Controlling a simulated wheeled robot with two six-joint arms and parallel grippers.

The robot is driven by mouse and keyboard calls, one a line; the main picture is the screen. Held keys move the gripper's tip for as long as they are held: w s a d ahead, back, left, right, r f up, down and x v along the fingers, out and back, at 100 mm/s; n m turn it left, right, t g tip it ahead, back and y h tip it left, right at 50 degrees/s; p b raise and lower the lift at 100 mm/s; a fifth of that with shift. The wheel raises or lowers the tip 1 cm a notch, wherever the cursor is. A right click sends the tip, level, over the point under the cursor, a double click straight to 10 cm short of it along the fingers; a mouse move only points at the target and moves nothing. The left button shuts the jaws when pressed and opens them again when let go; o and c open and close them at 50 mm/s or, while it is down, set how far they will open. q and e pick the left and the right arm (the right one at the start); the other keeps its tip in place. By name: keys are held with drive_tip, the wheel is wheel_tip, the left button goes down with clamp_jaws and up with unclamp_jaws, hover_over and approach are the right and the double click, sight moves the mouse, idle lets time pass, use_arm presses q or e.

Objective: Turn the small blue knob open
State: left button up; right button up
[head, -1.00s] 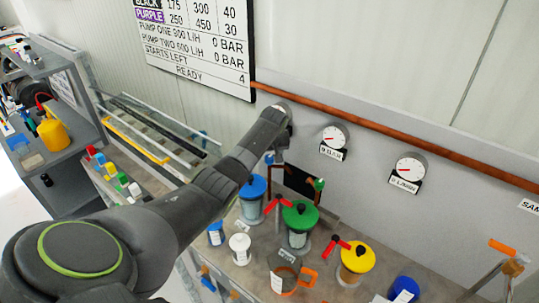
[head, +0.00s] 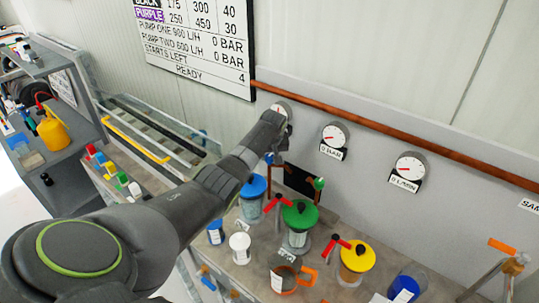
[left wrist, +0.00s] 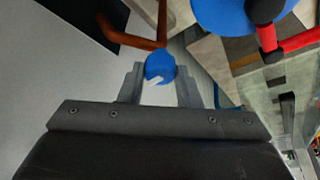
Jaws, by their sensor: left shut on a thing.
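The small blue knob (left wrist: 160,66) has a white mark on its face and sits at the end of a copper pipe in the left wrist view. My left gripper (left wrist: 160,78) has its two fingers on either side of it, shut on it. In the head view the knob (head: 268,158) is a small blue spot just below the end of my left arm, above the blue-lidded vessel. The fingers are mostly hidden there by my arm. My right gripper is not in view.
A blue-lidded vessel (head: 252,188), a green-lidded vessel (head: 300,214) and a yellow-lidded vessel (head: 357,258) with red handles stand close by. An orange-handled jug (head: 286,281) is in front.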

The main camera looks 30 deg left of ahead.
use_arm(q)
drive_tip(key=shift+m, duration=0.3)
drive_tip(key=shift+a+m+h+p, duration=0.1)
drive_tip(key=shift+m+h+p, duration=0.4)
drive_tip(key=shift+m, duration=0.4)
drive_tip(key=shift+s+m+t, duration=0.1)
drive_tip(key=shift+m+t, duration=0.3)
drive_tip(key=shift+m, duration=0.5)
drive_tip(key=m, duration=0.1)
drive_tip(key=m+h, duration=0.1)
drive_tip(key=shift+a+f+m+h, duration=0.1)
drive_tip(key=shift+a+m+h, duration=0.05)
drive_tip(key=shift+m+h, duration=0.15)
drive_tip(key=shift+f+m+h+b, duration=0.1)
drive_tip(key=shift+m+h+b, duration=0.2)
drive_tip(key=shift+m+b, duration=0.5)
drive_tip(key=shift+m, duration=0.6)
drive_tip(key=m+h+b, duration=0.1)
drive_tip(key=m+b, duration=0.2)
drive_tip(key=b, duration=0.2)
drive_tip(key=m+h+b, duration=0.2)
drive_tip(key=m+b, duration=0.2)
drive_tip(key=b, duration=0.1)
drive_tip(key=shift+a+g, duration=0.2)
drive_tip(key=shift+g, duration=0.2)
drive_tip(key=shift+m+b, duration=0.8)
drive_tip(key=shift+b, duration=0.15)
drive_tip(key=shift+g, duration=0.3)
